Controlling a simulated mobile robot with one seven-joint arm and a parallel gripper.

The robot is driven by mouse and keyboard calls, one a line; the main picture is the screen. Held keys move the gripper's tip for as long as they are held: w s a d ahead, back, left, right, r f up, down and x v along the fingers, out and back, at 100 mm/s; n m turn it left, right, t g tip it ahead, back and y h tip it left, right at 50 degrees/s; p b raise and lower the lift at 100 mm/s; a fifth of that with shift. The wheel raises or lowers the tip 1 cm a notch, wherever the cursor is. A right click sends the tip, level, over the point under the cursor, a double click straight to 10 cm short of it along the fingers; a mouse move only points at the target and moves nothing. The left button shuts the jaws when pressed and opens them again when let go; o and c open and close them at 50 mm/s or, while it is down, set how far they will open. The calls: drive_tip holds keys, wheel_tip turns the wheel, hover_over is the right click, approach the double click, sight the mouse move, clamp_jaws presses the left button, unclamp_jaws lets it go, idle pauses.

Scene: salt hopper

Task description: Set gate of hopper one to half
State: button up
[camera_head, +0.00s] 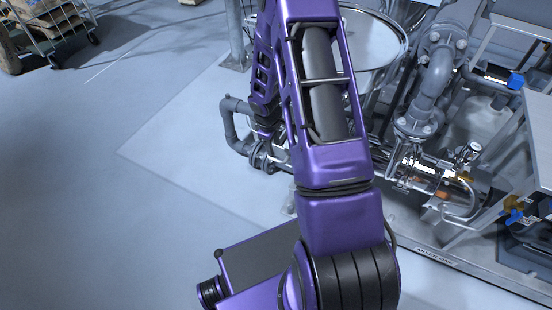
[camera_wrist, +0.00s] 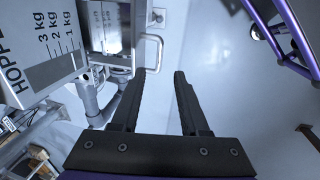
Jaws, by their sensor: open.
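In the wrist view a hopper (camera_wrist: 37,72) stands at the upper left, with "HOPPE" and marks of 1, 2 and 3 kg on its face; its number is cut off. Beside it is a metal plate assembly (camera_wrist: 104,28) with a pale U-shaped handle (camera_wrist: 158,52), which looks like the gate's handle. My gripper (camera_wrist: 160,74) is open and empty, its two black fingers apart. The handle lies just beyond the fingertips in the picture, apparently not between them. I cannot tell the gate's setting. The gripper does not show in the head view.
In the head view my purple arm hides the middle. Grey pipework (camera_head: 430,85) and a round metal vessel (camera_head: 375,45) stand behind it to the right. A wire cart (camera_head: 55,28) is at the upper left. The floor (camera_head: 90,170) on the left is clear.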

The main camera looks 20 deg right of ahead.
sight(276, 161)
drive_tip(key=f, duration=0.2)
drive_tip(key=d+f, duration=0.1)
drive_tip(key=f, duration=0.2)
drive_tip(key=w+f+b, duration=0.1)
drive_tip(key=f, duration=0.2)
drive_tip(key=shift+d, duration=0.15)
drive_tip(key=shift+c, duration=0.2)
clamp_jaws()
idle(0.7)
drive_tip(key=shift+d, duration=0.1)
